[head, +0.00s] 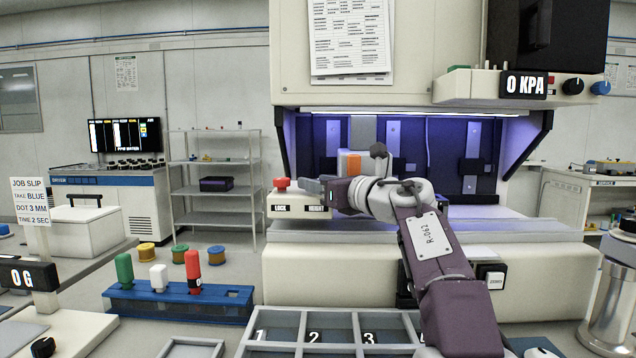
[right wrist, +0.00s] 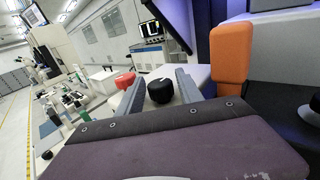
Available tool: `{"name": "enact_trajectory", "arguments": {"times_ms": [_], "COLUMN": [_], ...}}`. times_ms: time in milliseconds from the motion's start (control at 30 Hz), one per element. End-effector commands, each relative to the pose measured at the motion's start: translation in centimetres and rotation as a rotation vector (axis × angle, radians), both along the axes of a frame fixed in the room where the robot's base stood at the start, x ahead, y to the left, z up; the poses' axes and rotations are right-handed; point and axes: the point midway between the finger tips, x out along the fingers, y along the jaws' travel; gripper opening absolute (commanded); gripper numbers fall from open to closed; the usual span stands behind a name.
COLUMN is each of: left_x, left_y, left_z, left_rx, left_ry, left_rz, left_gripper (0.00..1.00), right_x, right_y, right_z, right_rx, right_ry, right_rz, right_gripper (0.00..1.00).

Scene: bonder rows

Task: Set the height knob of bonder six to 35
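The bonder (head: 430,240) stands ahead, with a small control box on its front left. The box has a LOCK label under a red knob (head: 281,184) and a HEIGHT label (head: 317,208). In the right wrist view the black height knob (right wrist: 160,91) with a white mark shows between the two fingers of my right gripper (right wrist: 159,80). The fingers are open, with a gap on each side of the knob. In the head view my right gripper (head: 318,186) is over the HEIGHT side and hides the knob. No height reading is legible. My left gripper is not in view.
An orange block (right wrist: 232,60) stands on the bonder close to the right finger; it also shows in the head view (head: 351,164). A numbered tray (head: 285,334) lies in front. A blue rack (head: 180,301) with coloured bottles stands left. A 0 KPA display (head: 525,85) hangs above right.

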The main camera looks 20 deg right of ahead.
Motion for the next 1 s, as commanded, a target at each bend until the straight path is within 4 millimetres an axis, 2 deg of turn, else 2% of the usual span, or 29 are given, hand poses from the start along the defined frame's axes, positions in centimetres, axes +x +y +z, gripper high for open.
{"name": "enact_trajectory", "arguments": {"times_ms": [367,467,733,800,1000], "left_x": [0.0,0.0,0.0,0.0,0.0], "left_y": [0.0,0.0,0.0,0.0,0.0], "left_z": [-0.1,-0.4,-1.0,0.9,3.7], "left_rx": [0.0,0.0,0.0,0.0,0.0], "left_ry": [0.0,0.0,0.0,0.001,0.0], "left_rz": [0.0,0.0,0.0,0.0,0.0], "left_gripper": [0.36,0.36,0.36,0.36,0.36], "right_x": [-0.3,-1.4,-6.7,-7.1,-7.9], "right_y": [-0.1,-0.5,-1.7,-1.8,-2.0], "right_z": [0.2,0.1,0.1,1.0,0.9], "right_rx": [0.0,0.0,0.0,0.004,0.002], "right_ry": [-0.005,-0.005,-0.005,0.001,0.004], "right_rz": [-0.002,-0.006,-0.007,0.0,0.003], "right_gripper": [0.52,0.52,0.52,0.52,0.52]}}
